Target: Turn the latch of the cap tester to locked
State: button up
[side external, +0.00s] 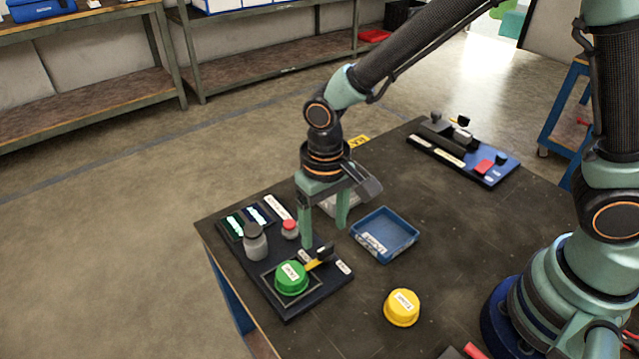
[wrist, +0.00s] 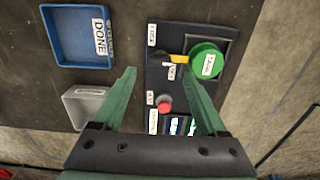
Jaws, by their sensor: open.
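The cap tester (side external: 325,287) is a dark panel on the near left of the table; it also shows in the wrist view (wrist: 158,83). A green labelled cap (side external: 291,279) sits in its square frame, and also shows in the wrist view (wrist: 207,61). The latch (side external: 317,263) beside the cap has a yellow part and a black handle; in the wrist view (wrist: 178,59) it lies crosswise between two small labels, too small to read surely. My gripper (side external: 325,234) points down, open and empty, above the panel's inner side. In the wrist view its fingertips (wrist: 159,71) straddle the latch area; contact cannot be told.
A red button (side external: 290,228), a grey knobbed cylinder (side external: 255,243) and small displays share the panel. A blue tray (side external: 412,238) marked DONE and a pale grey tray (wrist: 72,108) stand beside it. A yellow cap (side external: 402,308) stands in front. Another fixture (side external: 497,176) is at the back.

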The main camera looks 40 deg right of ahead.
notch_tip(320, 180, up, 8)
dwell(0.5)
jog(key=s+d+r+t, duration=0.2)
jog(key=d+r, duration=0.2)
jog(key=d, duration=0.5)
jog(key=s+d+r+t, duration=0.2)
jog(key=d+r, duration=0.3)
jog(key=d, duration=0.4)
jog(key=shift+s+t, duration=0.2)
jog(key=shift+t, duration=0.6)
